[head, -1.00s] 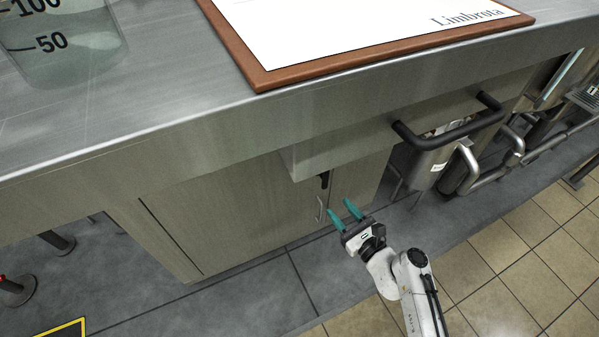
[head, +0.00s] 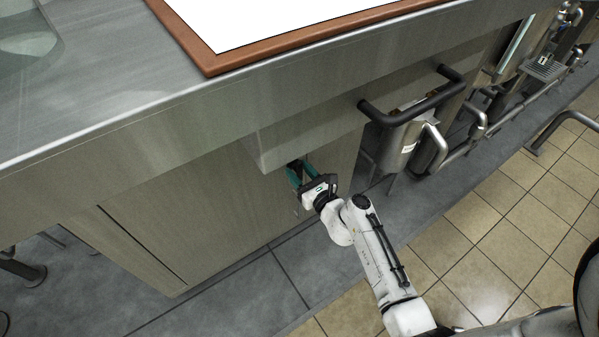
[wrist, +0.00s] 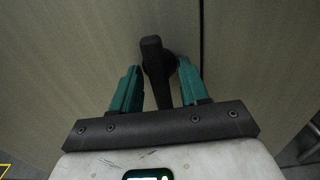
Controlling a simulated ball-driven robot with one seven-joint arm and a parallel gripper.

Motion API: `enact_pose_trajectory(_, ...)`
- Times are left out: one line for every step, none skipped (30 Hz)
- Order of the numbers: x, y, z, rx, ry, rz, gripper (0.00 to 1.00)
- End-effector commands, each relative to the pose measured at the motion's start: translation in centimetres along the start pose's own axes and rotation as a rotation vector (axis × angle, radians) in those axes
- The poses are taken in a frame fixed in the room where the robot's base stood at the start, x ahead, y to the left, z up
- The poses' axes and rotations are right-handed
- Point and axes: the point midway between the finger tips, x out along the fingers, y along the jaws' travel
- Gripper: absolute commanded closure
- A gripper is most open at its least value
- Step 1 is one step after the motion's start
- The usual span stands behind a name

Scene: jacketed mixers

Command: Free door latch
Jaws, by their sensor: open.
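The door latch (wrist: 156,66) is a black handle on the cabinet front, beside the dark vertical gap between two door panels. In the wrist view it stands between the two teal fingers of my gripper (wrist: 153,84). The fingers are open, with a gap visible on the left; the right finger is very close to the latch, and I cannot tell if it touches. In the head view my gripper (head: 300,172) is at the cabinet door (head: 200,205), below the counter, and hides the latch.
The steel counter (head: 90,125) overhangs the cabinet and carries a brown-framed white board (head: 205,62). A black bar handle (head: 415,112) sticks out to the right, near steel piping (head: 437,150). The tiled floor (head: 480,265) in front is open.

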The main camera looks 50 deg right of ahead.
Motion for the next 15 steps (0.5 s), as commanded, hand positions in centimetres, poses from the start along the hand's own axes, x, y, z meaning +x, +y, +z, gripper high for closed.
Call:
enact_pose_trajectory(0.15, 0.00, 0.02, 0.000, 0.000, 0.000, 0.55)
enact_pose_trajectory(0.18, 0.01, 0.02, 0.000, 0.000, 0.000, 0.55)
enact_pose_trajectory(0.20, 0.01, 0.02, 0.000, 0.000, 0.000, 0.55)
enact_pose_trajectory(0.20, 0.01, 0.02, 0.000, 0.000, 0.000, 0.55)
enact_pose_trajectory(0.19, 0.02, 0.03, 0.000, 0.000, 0.000, 0.55)
enact_pose_trajectory(0.18, 0.02, 0.02, 0.000, 0.000, 0.001, 0.55)
enact_pose_trajectory(0.18, 0.02, 0.03, 0.000, 0.000, 0.001, 0.55)
enact_pose_trajectory(0.18, 0.03, 0.02, 0.000, 0.000, 0.001, 0.55)
enact_pose_trajectory(0.17, 0.03, 0.02, 0.000, 0.000, 0.001, 0.57)
enact_pose_trajectory(0.17, 0.03, 0.03, 0.000, 0.000, 0.001, 0.60)
enact_pose_trajectory(0.17, 0.03, 0.02, -0.001, 0.000, 0.001, 0.63)
enact_pose_trajectory(0.16, 0.03, 0.02, -0.001, 0.000, 0.001, 0.67)
enact_pose_trajectory(0.16, 0.03, 0.02, -0.001, 0.000, 0.001, 0.70)
enact_pose_trajectory(0.16, 0.03, 0.02, -0.001, 0.000, 0.001, 0.73)
enact_pose_trajectory(0.16, 0.03, 0.02, -0.001, 0.000, 0.001, 0.76)
